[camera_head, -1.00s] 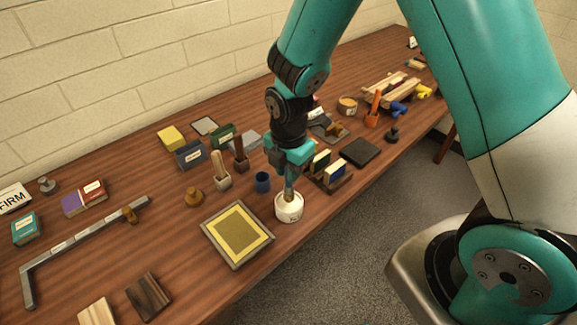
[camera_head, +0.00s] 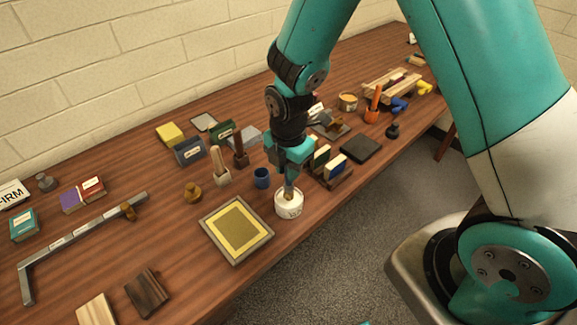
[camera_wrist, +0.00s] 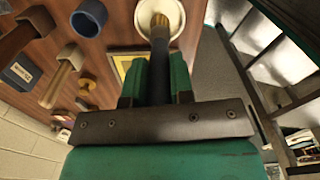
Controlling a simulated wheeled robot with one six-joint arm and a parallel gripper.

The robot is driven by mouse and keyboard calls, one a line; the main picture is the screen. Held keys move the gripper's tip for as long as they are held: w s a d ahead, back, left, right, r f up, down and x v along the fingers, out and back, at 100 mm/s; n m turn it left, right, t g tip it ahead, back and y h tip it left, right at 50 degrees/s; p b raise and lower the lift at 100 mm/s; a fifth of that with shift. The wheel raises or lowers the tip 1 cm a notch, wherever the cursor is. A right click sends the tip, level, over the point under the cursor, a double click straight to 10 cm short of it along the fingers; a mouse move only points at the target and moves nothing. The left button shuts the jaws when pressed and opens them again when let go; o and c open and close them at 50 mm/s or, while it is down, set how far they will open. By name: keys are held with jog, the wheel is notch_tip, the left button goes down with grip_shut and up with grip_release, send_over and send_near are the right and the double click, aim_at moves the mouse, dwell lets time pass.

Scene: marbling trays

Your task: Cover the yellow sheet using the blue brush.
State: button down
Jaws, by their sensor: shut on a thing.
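My gripper (camera_head: 288,172) is shut on the blue brush, whose dark blue handle (camera_wrist: 158,75) runs between the fingers in the wrist view. The brush's tan lower end (camera_head: 289,193) is down inside the mouth of a white pot (camera_head: 289,208); its tip is hidden there. The pot also shows in the wrist view (camera_wrist: 178,10). The yellow sheet (camera_head: 213,227) lies in a grey-rimmed tray (camera_head: 237,263) left of the pot, with a darker olive area inside a pale yellow border. The brush is apart from the sheet.
A blue cup (camera_head: 262,179) stands just left of the pot, with holders of wooden-handled tools (camera_head: 221,177) beyond it. A rack of small blocks (camera_head: 337,175) is close on the right. The table's front edge is close to the pot and tray.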

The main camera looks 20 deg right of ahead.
jog(key=shift+f, duration=0.5)
dwell(1.1)
notch_tip(320, 180, up, 7)
jog(key=p, duration=0.5)
jog(key=shift+r, duration=0.1)
jog(key=shift+s, duration=0.1)
dwell(0.8)
